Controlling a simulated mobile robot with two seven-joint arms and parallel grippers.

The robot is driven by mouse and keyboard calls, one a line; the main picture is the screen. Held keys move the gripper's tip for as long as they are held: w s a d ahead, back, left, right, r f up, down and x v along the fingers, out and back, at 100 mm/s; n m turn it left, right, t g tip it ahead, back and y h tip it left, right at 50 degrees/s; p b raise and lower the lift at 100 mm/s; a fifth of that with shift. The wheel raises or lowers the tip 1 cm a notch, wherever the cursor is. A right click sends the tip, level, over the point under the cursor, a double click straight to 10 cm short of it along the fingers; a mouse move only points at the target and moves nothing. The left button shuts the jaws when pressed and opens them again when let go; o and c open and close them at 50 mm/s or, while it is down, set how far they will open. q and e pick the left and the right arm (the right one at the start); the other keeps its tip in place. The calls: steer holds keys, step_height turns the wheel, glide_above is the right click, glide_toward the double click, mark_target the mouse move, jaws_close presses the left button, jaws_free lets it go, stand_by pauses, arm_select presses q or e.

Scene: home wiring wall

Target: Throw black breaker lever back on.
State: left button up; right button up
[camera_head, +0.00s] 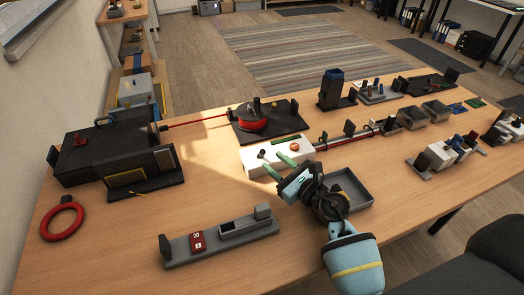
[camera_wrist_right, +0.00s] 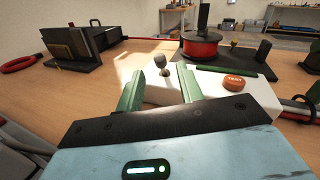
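The breaker is a white box (camera_head: 258,168) near the middle of the table, also in the right wrist view (camera_wrist_right: 262,100). Its black lever (camera_head: 262,154) is a short knobbed stub at the box's left end. In the right wrist view the lever (camera_wrist_right: 159,62) stands up, leaning slightly left. An orange TEST button (camera_wrist_right: 235,82) is to its right. My right gripper (camera_head: 290,163) is open and empty, with green fingers over the near side of the box. In the wrist view the lever shows beyond the fingertips, between them; contact cannot be seen. My left gripper is not in view.
A grey tray (camera_head: 359,186) lies just right of my right gripper. A red reel (camera_head: 252,124) stands behind the box, and a black case (camera_head: 80,165) is at the left. A grey rail holder (camera_head: 180,256) lies in front. Bare table lies left of the box.

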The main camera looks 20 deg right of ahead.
mark_target(262, 150)
steer(key=shift+x, duration=3.1)
jaws_close()
